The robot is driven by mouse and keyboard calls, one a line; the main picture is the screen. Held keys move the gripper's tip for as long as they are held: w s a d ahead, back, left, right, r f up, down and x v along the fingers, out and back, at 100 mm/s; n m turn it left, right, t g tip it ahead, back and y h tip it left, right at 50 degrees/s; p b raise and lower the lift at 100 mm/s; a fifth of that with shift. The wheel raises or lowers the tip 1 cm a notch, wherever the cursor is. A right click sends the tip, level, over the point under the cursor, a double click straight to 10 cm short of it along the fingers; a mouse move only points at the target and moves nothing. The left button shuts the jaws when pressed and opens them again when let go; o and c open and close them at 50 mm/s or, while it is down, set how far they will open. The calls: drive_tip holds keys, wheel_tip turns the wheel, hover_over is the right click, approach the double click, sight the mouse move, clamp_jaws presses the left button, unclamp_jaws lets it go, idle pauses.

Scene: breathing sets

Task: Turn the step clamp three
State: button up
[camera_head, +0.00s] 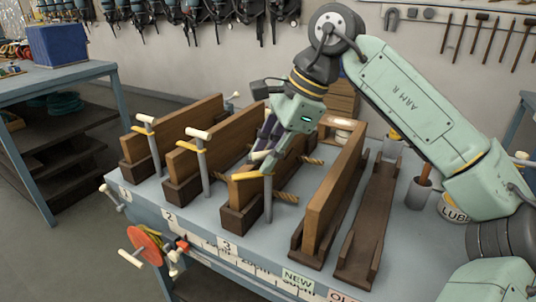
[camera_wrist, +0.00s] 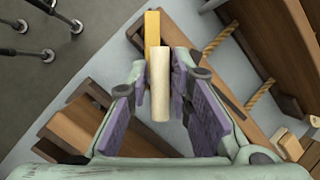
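Step clamp three is the rightmost of three clamps, behind the label "3" (camera_head: 227,247). It has a grey post (camera_head: 268,203), a yellow arm (camera_head: 246,176) and a pale wooden handle (camera_head: 260,155). The yellow arm reaches left over a dark wooden block (camera_head: 238,218). My gripper (camera_head: 271,158) is at the handle from above and partly hides it. In the wrist view, the handle (camera_wrist: 160,90) lies lengthwise between the two purple-padded fingers (camera_wrist: 161,75), with gaps on both sides. The yellow arm (camera_wrist: 152,30) extends beyond the fingertips. The gripper is open.
Clamp one (camera_head: 147,130) and clamp two (camera_head: 199,150) stand to the left with wooden boards. A red wheel (camera_head: 146,246) is at the bench's front edge.

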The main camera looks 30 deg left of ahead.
drive_tip(key=o, duration=0.4)
drive_tip(key=shift+w, duration=0.1)
drive_tip(key=shift+c, duration=0.2)
drive_tip(key=v, duration=1.2)
drive_tip(key=shift+o, duration=0.2)
